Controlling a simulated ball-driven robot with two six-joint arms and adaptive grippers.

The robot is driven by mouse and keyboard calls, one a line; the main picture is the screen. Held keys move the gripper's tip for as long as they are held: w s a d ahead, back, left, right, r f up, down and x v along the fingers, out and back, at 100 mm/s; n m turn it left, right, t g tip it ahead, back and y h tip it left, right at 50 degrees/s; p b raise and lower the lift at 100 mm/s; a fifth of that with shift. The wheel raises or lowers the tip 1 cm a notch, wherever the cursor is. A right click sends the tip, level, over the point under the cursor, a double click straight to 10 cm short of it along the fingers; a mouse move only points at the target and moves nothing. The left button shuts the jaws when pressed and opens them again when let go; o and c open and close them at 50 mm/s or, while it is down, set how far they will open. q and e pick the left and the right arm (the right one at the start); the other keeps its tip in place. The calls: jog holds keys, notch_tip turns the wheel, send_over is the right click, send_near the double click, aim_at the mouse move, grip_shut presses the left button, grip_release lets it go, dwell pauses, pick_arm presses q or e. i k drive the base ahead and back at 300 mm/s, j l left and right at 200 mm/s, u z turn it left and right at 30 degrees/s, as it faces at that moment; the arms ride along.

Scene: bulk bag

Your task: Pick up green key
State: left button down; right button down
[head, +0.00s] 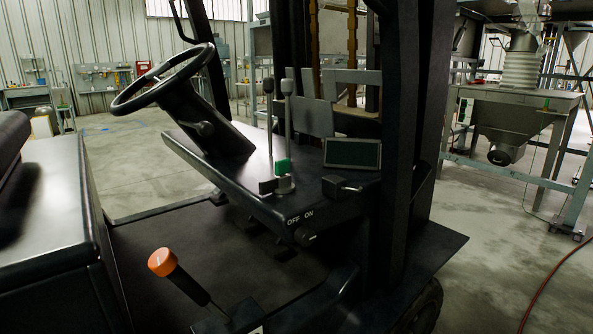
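Neither of my grippers is in the head view.
The steering wheel (165,78) rises left of the key. A dark display panel (352,153) and a black knob (306,237) marked OFF ON are to its right. An orange-topped lever (162,262) stands in front. A thick mast post (415,110) bounds the right.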

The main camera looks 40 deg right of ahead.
aim_at(283, 167)
jog(key=z, duration=1.05)
